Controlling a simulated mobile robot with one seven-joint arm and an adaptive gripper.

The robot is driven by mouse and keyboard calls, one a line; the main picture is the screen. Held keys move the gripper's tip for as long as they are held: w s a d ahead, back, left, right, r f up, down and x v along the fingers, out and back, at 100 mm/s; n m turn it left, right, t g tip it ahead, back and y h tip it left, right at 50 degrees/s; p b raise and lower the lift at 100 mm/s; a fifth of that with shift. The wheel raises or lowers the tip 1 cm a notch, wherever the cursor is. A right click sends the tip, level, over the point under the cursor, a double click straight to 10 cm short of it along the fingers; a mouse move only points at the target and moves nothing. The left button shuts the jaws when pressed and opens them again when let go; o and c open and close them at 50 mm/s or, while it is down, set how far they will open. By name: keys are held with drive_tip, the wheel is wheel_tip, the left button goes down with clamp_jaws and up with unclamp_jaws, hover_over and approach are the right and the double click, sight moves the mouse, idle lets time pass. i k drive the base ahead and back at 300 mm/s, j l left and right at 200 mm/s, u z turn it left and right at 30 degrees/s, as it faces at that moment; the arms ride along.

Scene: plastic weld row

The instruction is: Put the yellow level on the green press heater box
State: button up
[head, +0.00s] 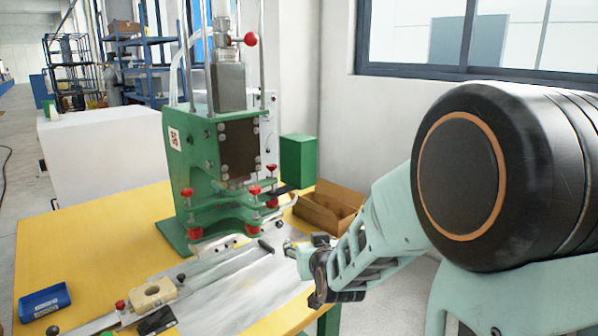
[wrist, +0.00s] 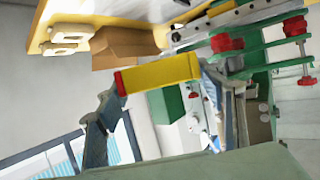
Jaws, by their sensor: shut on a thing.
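My gripper (wrist: 158,78) is shut on the yellow level (wrist: 160,73), a yellow bar with a red end cap, held crosswise between the two fingers in the wrist view. In the head view my gripper (head: 305,258) is at the table's right edge, in front of the press; I cannot make out the level there. A plain green box (head: 298,160), which looks like the heater box, stands behind and right of the green press (head: 205,160). Its top looks bare. In the wrist view a green box (wrist: 168,104) shows beyond the level, partly hidden by it.
An open cardboard box (head: 328,207) stands right of the press, close to my gripper. Red-knobbed clamps (head: 254,191) stick out from the press. On the yellow table (head: 90,240) lie a metal rail (head: 215,275), a blue box (head: 45,303) and a beige block (head: 153,292).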

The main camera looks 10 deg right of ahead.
sight(298, 136)
drive_tip(key=i+l+u, duration=0.1)
drive_tip(key=l, duration=0.25)
drive_tip(key=i+l+u, duration=0.1)
drive_tip(key=i+l, duration=0.15)
drive_tip(key=l, duration=0.15)
drive_tip(key=i+l+u, duration=0.1)
drive_tip(key=l, duration=0.3)
drive_tip(key=i, duration=0.1)
